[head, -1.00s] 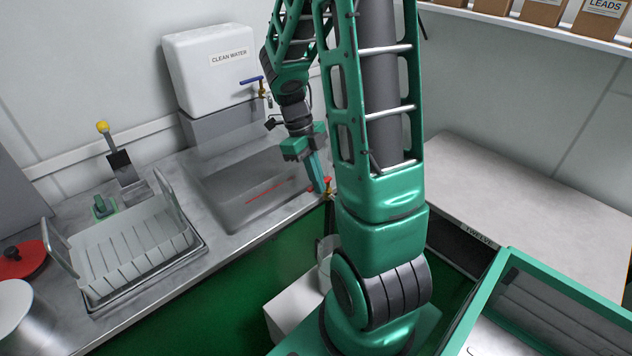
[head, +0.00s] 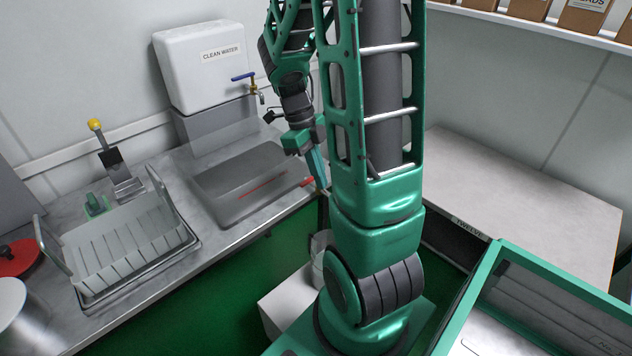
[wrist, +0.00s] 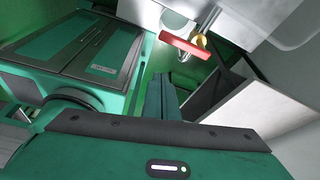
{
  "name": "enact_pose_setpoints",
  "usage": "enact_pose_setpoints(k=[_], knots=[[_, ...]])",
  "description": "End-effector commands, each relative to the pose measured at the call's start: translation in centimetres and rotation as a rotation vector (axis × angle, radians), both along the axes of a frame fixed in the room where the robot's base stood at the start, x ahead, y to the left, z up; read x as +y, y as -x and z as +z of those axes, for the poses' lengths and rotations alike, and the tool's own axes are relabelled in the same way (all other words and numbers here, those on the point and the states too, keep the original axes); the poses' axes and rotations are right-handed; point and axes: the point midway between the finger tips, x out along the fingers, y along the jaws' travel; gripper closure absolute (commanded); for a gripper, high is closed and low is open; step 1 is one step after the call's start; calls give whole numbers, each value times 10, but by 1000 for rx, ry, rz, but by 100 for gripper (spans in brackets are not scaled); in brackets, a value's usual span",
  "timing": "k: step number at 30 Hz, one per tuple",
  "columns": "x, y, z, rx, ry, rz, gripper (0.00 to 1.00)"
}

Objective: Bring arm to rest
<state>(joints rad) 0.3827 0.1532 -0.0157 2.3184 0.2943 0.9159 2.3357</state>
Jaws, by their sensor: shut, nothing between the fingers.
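My arm (head: 375,210) is green and folded up in the middle of the head view. My gripper (head: 322,183) hangs down at the counter's front edge, its fingers together and empty. In the wrist view the shut fingers (wrist: 162,98) point away over the floor, with nothing between them. A red-handled brass valve (wrist: 187,50) lies just beyond and to the right of the fingertips there. Part of its red handle (head: 308,182) shows beside the gripper in the head view. The upper arm is cut off by the top of the head view.
A grey basin (head: 225,215) and a dish rack (head: 125,255) sit on the left counter. A white water tank (head: 205,75) with a blue-handled tap (head: 245,77) stands behind. A pale worktop (head: 530,200) is at right. A green-framed case (head: 540,290) is at lower right.

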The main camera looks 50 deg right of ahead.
Motion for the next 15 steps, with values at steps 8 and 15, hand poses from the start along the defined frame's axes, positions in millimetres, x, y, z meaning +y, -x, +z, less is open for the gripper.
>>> enact_pose_setpoints(k=[8,15], knots=[[-6,-15,49,-2,1,-10,100],[-6,-21,68,2,0,-11,100]])
